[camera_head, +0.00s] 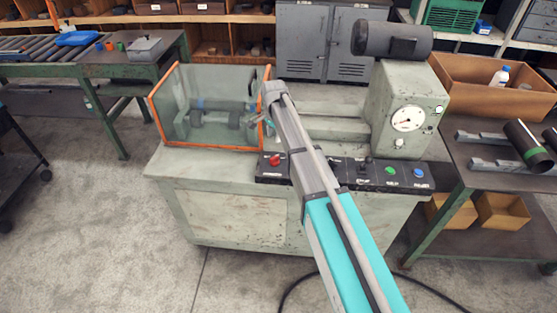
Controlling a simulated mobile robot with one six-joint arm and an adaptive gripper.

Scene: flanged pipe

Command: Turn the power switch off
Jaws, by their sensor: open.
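A grey-green machine carries a black control panel (345,176) along its front edge. On the panel are a red button (275,160) at the left, a dark knob or lever (367,164) right of the middle, a green button (390,170) and a blue button (418,173). The labels are too small to read, so I cannot tell which control is the power switch. My arm crosses in front of the panel and hides part of it. My gripper (264,121) is open, seen small above and behind the red button, by the guard's right edge. I see nothing held in it.
A clear guard with an orange frame (157,122) encloses the machine's left end. A headstock with a round dial (407,118) and a motor (392,39) stand at the right. A wooden crate (480,95) and pipes lie on the right bench.

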